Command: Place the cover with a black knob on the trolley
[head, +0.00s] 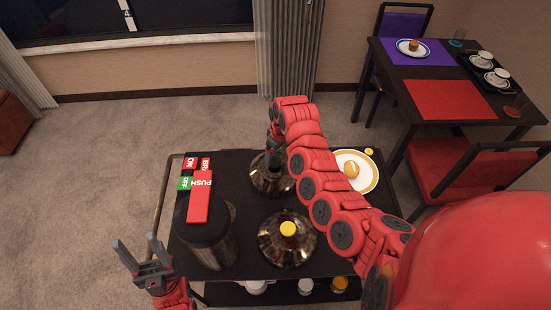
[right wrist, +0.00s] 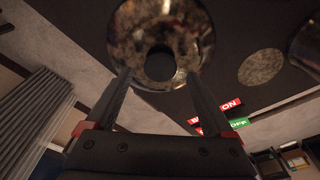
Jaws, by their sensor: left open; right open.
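The dark metallic cover with a black knob (head: 270,180) is near the back edge of the black trolley top (head: 235,162). My right gripper (head: 273,158) is over it and hides its knob in the head view. In the right wrist view the cover (right wrist: 160,20) and its black knob (right wrist: 160,65) show, with the open fingers of my right gripper (right wrist: 160,76) on either side of the knob. I cannot tell whether they touch it. My left gripper (head: 138,243) is open and empty, off the trolley's left side.
A similar cover with a yellow knob (head: 287,244) stands at the trolley's front middle. A dark cylinder (head: 218,247) with labelled bars stands left. A plate (head: 341,160) with a round food item is at right. A set table (head: 394,84) and chair (head: 455,175) stand beyond.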

